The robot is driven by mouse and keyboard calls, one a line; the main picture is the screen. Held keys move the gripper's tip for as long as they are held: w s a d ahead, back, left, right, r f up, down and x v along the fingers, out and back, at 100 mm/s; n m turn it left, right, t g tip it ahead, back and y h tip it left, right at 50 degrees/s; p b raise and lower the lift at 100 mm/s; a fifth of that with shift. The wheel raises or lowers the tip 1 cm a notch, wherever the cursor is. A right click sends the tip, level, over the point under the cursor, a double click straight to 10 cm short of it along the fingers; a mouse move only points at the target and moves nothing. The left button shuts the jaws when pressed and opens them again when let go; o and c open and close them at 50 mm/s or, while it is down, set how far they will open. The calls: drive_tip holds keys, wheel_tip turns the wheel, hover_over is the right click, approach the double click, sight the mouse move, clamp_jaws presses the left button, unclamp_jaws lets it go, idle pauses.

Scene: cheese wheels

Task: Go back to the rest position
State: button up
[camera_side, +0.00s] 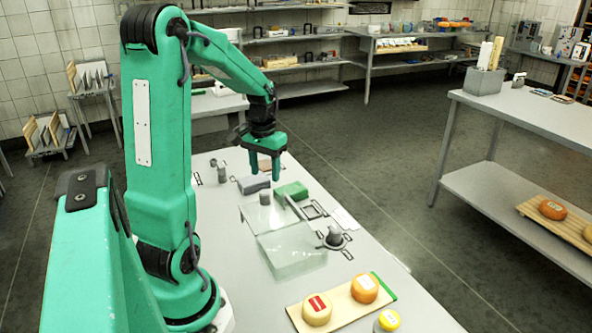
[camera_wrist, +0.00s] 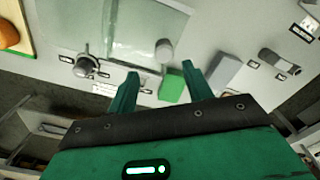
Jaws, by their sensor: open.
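My gripper (camera_side: 264,167) hangs from the green arm over the far part of the grey table, fingers pointing down, apart and empty. In the wrist view my gripper (camera_wrist: 160,84) shows two green fingers spread with nothing between them. Below and near it lie a green block (camera_side: 292,190) and a grey block (camera_side: 254,184). The green block (camera_wrist: 172,87) and grey block (camera_wrist: 224,70) also show beyond the fingers in the wrist view. I cannot tell the exact height of the fingers above the table.
A wooden board (camera_side: 343,306) at the near end bears a pale cheese wheel (camera_side: 317,310) and an orange one (camera_side: 364,289). A yellow-topped round item (camera_side: 388,320) is beside it. A side bench (camera_side: 540,115) stands right.

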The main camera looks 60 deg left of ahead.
drive_tip(key=s+d+r+m+t, duration=0.1)
drive_tip(key=d+r+m, duration=0.1)
drive_tip(key=d, duration=0.6)
drive_tip(key=s+d+r+m+t, duration=0.2)
drive_tip(key=d+r, duration=0.2)
drive_tip(key=d, duration=0.4)
drive_tip(key=s+d+r+m+t, duration=0.1)
drive_tip(key=d+r, duration=0.3)
drive_tip(key=d, duration=0.4)
drive_tip(key=shift+s+d+m+t, duration=0.3)
drive_tip(key=shift+d+m+t, duration=0.05)
drive_tip(key=shift+m+t, duration=0.4)
